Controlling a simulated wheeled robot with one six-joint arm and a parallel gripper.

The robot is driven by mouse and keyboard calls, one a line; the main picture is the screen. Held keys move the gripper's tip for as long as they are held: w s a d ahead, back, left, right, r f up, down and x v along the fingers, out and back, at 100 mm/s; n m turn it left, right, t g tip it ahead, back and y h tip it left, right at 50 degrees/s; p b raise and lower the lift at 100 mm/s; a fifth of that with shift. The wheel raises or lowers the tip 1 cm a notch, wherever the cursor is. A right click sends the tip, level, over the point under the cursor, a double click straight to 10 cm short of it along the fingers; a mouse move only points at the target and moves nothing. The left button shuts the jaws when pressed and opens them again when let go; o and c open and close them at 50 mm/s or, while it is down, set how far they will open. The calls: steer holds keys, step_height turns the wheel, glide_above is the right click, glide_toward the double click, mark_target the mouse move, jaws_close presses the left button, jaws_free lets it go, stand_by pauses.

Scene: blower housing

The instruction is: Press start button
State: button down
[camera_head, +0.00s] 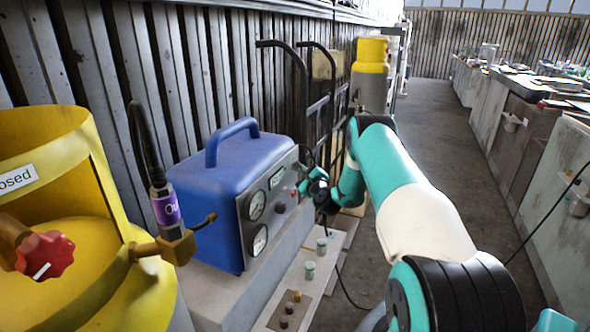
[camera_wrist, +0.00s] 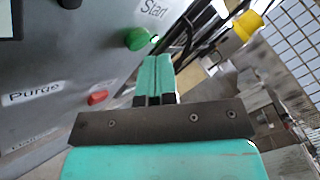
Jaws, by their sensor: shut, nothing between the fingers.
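The blue machine (camera_head: 212,195) with a grey front panel stands left of centre in the head view. In the wrist view the panel (camera_wrist: 60,60) carries a round green button (camera_wrist: 140,39) beside the word "Start". My gripper (camera_wrist: 157,60) is shut and empty. Its teal fingertips lie just below and right of the green button in the wrist view. I cannot tell whether they touch it. In the head view my gripper (camera_head: 303,187) is close to the right edge of the panel, and the green button cannot be made out there.
A red button (camera_wrist: 97,98) near the word "Purge" is on the same panel. A yellow cylinder (camera_head: 75,290) with a red valve knob (camera_head: 45,255) stands at the left. A hand truck (camera_head: 318,110) is behind the machine. The floor (camera_head: 440,130) to the right is clear.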

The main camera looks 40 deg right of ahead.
steer(key=s+d+b, duration=0.2)
steer(key=s+b, duration=0.2)
steer(key=s, duration=0.1)
steer(key=shift+s+d, duration=0.15)
steer(key=shift+s, duration=0.15)
stand_by(0.9)
